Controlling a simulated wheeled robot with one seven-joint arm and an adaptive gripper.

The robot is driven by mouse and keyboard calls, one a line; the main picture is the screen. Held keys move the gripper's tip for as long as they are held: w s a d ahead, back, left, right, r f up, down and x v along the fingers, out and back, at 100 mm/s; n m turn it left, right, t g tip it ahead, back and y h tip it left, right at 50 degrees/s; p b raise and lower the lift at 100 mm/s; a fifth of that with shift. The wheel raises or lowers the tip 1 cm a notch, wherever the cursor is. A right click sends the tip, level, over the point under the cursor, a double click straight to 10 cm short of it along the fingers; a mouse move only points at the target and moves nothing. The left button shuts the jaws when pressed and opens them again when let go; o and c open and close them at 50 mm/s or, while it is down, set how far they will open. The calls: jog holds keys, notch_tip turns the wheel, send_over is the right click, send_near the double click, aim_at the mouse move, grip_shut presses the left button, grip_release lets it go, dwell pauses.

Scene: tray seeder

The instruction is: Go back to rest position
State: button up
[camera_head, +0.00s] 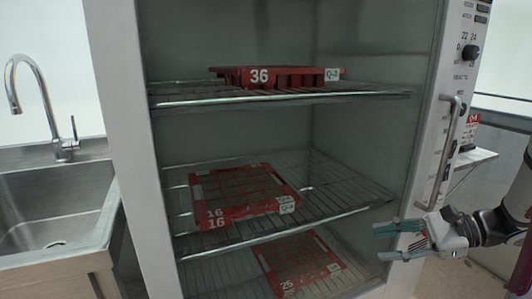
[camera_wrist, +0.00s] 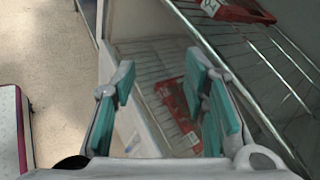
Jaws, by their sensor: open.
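My gripper (camera_head: 398,241) is open and empty at the right of the head view, in front of the cabinet's right side. Its teal finger pads (camera_wrist: 168,112) stand wide apart in the wrist view, with nothing between them but background. My arm reaches in from the right edge of the head view. The gripper is apart from the red trays and the wire shelves.
An open cabinet holds red tray 36 (camera_head: 285,77) on its top shelf, red tray 16 (camera_head: 240,192) on the middle shelf and red tray 25 (camera_head: 300,265) below. A vertical handle (camera_head: 446,150) is close to my gripper. A sink (camera_head: 55,205) stands left.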

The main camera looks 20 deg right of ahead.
jog(key=s+a+r+n+g+h, duration=0.2)
jog(key=s+a+r+n+g, duration=0.15)
jog(key=a+n, duration=0.45)
jog(key=s+a+r+n+g+h, duration=0.25)
jog(key=s+a+g, duration=0.25)
jog(key=a, duration=0.7)
jog(key=s+a+n+t+h, duration=0.1)
jog(key=s+n+h, duration=0.6)
jog(key=s+n, duration=0.45)
notch_tip(320, 180, up, 27)
jog(key=s+m+t+p, duration=0.1)
jog(key=t+p, duration=0.3)
jog(key=p, duration=2.2)
jog(key=shift+s+d+r, duration=0.15)
jog(key=shift+r, duration=0.05)
